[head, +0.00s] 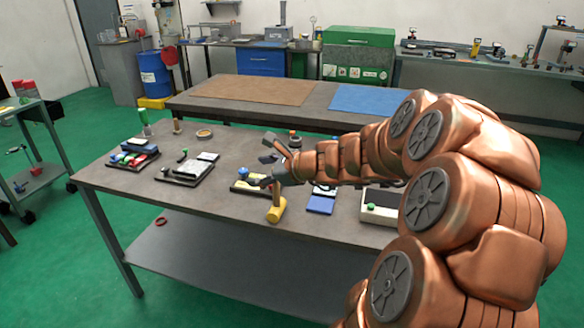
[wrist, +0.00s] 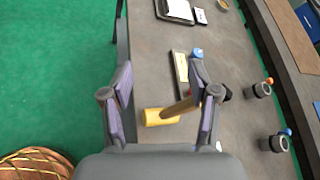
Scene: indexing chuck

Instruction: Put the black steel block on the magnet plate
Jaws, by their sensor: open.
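My gripper (head: 267,164) is open and empty above the middle of the workbench. In the wrist view its two fingers (wrist: 160,72) stand wide apart, with bench surface and a yellow-headed mallet below them. I cannot pick out the black steel block for certain. A dark tray (head: 186,174) left of my gripper carries small black and pale pieces. A pale, dark-edged box with a green button (head: 381,208) stands right of my gripper, partly behind my arm; I cannot tell whether it is the magnet plate.
The yellow-headed mallet (head: 277,210) is near the bench's front edge. A blue flat item (head: 320,204) lies right of it. A tray of coloured pieces (head: 133,159) is at the left. Dark fixtures with coloured knobs (wrist: 262,89) stand along one side in the wrist view.

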